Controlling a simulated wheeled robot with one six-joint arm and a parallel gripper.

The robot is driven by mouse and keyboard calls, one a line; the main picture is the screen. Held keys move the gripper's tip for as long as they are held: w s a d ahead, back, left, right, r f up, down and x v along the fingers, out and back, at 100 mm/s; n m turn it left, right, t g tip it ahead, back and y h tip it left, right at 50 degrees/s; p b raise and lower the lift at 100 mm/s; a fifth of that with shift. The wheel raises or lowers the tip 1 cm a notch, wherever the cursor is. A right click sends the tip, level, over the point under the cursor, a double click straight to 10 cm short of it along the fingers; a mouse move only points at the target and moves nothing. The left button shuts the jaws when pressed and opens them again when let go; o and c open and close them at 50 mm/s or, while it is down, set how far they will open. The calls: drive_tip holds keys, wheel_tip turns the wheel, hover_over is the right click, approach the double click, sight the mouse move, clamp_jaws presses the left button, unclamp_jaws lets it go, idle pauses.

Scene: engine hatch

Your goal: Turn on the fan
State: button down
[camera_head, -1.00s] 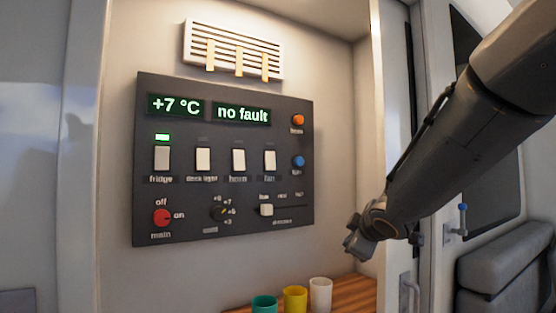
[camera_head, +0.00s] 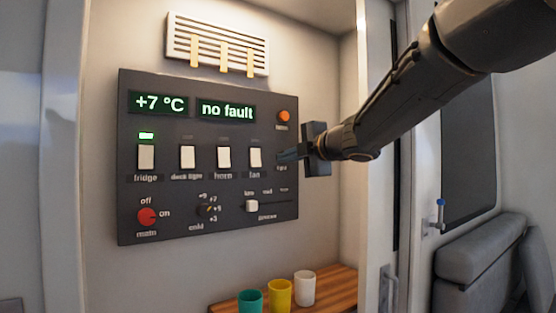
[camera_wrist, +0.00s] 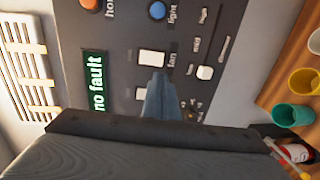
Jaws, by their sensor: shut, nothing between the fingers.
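The fan switch (camera_head: 255,157) is a white rocker, rightmost in the row on the dark control panel (camera_head: 170,190). The lamp spot above it is dark. It also shows in the wrist view (camera_wrist: 152,58), just past my fingertips. My gripper (camera_head: 283,155) is shut and empty, just right of the fan switch in the head view, in front of the panel. In the wrist view, my closed fingers (camera_wrist: 160,82) point at the lower edge of that switch; I cannot tell whether they touch. My gripper hides the blue button in the head view; the wrist view shows it (camera_wrist: 157,10).
The fridge rocker (camera_head: 146,157) has a lit green lamp. The horn rocker (camera_head: 224,157) is left of the fan's. A vent (camera_head: 217,45) with hanging orange strips is above. Teal (camera_head: 250,301), yellow (camera_head: 280,292) and white (camera_head: 305,288) cups stand below on a wooden shelf.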

sight(257, 165)
drive_tip(key=p+x, duration=0.2)
drive_tip(key=x, duration=1)
drive_tip(key=shift+w+a+f+p, duration=0.1)
drive_tip(key=shift+w+a+p, duration=0.1)
drive_tip(key=shift+w+p, duration=0.15)
drive_tip(key=shift+w+d+f+b, duration=0.1)
drive_tip(key=shift+f+b, duration=0.05)
drive_tip(key=shift+b, duration=0.35)
drive_tip(key=shift+w+f+b, duration=0.1)
drive_tip(key=shift+f+b, duration=0.05)
drive_tip(key=shift+b, duration=0.4)
drive_tip(key=shift+a, duration=0.2)
drive_tip(key=shift+r, duration=0.2)
drive_tip(key=shift+s+d, duration=0.25)
drive_tip(key=shift+d, duration=0.15)
drive_tip(key=s+d+f+b, duration=0.2)
drive_tip(key=s+d, duration=0.5)
drive_tip(key=s, duration=0.4)
drive_tip(key=shift+b, duration=0.8)
